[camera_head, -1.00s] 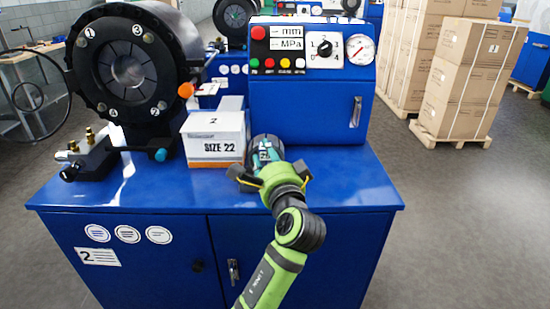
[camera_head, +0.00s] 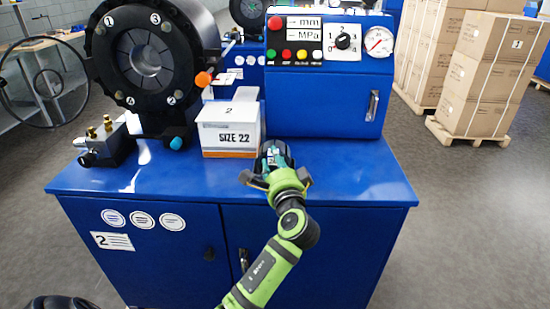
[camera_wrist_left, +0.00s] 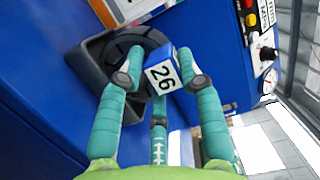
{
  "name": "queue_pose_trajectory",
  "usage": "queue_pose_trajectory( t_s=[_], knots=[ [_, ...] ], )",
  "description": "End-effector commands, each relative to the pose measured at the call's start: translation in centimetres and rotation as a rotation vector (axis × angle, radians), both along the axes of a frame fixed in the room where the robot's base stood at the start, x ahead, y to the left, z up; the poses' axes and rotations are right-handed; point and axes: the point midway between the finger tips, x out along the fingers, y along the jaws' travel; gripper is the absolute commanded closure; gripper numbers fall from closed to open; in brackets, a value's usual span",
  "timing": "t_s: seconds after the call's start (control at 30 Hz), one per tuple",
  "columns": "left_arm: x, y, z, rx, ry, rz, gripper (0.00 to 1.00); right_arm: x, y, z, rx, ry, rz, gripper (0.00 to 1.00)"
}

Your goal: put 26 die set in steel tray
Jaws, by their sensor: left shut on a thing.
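The die set marked 26 shows in the left wrist view (camera_wrist_left: 163,74) as a blue block with a white "26" face, next to a dark round form. My left gripper (camera_wrist_left: 160,85) has its teal fingers closed around the block. In the head view the gripper (camera_head: 275,181) is at the front of the blue bench top, with the dark end of the held die set (camera_head: 275,155) just beyond it. Whether the set touches the bench top is unclear. I cannot pick out a steel tray in either view.
A white "SIZE 22" box (camera_head: 228,130) stands close left of the held set. The black round crimper head (camera_head: 148,60) is further left. A blue control cabinet (camera_head: 325,105) stands behind. The bench top (camera_head: 365,180) is clear to the right.

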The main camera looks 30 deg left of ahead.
Motion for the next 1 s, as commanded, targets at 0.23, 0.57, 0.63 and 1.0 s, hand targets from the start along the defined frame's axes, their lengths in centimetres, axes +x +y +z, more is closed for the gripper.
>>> queue_pose_trajectory(
  t_s=[0.23,0.57,0.63,1.0],
  knots=[
    [0.0,0.0,-0.1,0.0,0.0,0.0,0.4,0.0,0.2,-0.1,0.002,0.0,0.0,0.6],
    [0.0,0.0,0.1,0.0,0.0,0.0,0.4,0.0,0.2,0.1,0.003,0.001,0.001,0.6],
    [-0.3,-0.4,-0.1,-0.001,0.001,-0.001,0.4,0.0,0.2,-0.1,0.003,0.001,0.001,0.6],
    [-5.2,-5.4,-0.4,-0.004,0.0,-0.002,0.4,0.0,0.2,-1.2,0.003,0.001,0.001,0.6]
  ],
)
